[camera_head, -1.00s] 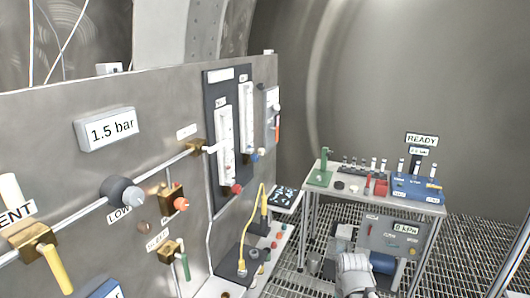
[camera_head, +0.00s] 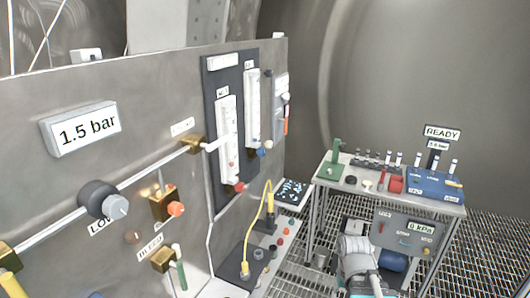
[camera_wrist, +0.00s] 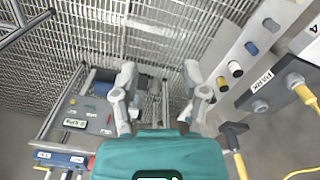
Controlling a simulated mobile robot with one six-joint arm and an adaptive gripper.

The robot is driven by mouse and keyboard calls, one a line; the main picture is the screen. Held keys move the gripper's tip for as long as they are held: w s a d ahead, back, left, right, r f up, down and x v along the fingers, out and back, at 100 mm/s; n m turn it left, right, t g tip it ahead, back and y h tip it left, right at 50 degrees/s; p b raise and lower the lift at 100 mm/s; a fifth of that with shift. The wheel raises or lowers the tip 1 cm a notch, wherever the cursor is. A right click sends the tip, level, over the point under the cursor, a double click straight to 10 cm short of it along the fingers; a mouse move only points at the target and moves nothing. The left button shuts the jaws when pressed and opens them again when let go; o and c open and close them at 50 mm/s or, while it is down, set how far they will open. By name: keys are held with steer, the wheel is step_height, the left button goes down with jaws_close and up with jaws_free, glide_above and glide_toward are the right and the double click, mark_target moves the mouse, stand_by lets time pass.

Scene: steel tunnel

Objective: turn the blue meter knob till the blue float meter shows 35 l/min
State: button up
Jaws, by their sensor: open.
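The blue meter knob (camera_head: 261,153) sits at the foot of the farther float meter (camera_head: 253,107) on the dark backing of the steel panel. That meter's scale and float are too small to read. The nearer float meter (camera_head: 229,138) has a red knob (camera_head: 236,187) at its foot. My gripper (camera_wrist: 160,82) is open and empty in the wrist view, with its two grey fingers apart over the floor grating. In the head view, grey and teal parts of my arm show at the bottom, right of the panel and well apart from the blue knob.
A bench (camera_head: 392,189) with a green stand, a red part and a blue box stands at the right. A yellow cable (camera_head: 258,230) hangs before the panel's lower ledge. Other valves and a 1.5 bar display (camera_head: 86,127) are on the near panel. Grating is open at the right.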

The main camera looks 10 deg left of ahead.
steer(key=o, duration=0.4)
steer(key=shift+w+a+r, duration=0.1)
steer(key=shift+w+a, duration=0.05)
steer(key=n+t+y+p, duration=0.6)
steer(key=n+y+p, duration=0.6)
steer(key=n+p, duration=0.5)
glide_toward(264, 152)
steer(key=d+r+m+p, duration=0.1)
steer(key=d, duration=0.2)
steer(key=shift+s+a, duration=0.15)
steer(key=shift+s, duration=0.15)
steer(key=b+x, duration=0.2)
steer(key=x, duration=0.5)
steer(key=b+x, duration=0.3)
steer(key=x, duration=0.3)
steer(key=shift+a, duration=0.5)
